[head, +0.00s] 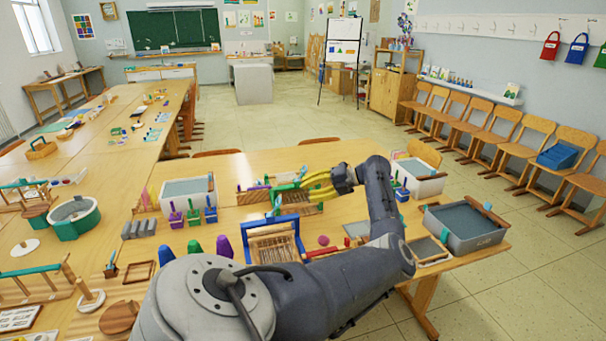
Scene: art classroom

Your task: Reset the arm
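My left arm enters from the bottom and bends up over the table (262,160). My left gripper (308,187) is at the arm's far end and points left. Its two yellow fingers look spread apart, with nothing clearly held between them. It is above the middle of the table, over a wooden frame with green sides (293,207), and I cannot tell the height of the gap. My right gripper is not in view.
A blue-framed loom (272,243) stands close to my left arm. Small coloured pots (193,216) and pegs (224,245) stand left of the arm. Chairs line the right wall.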

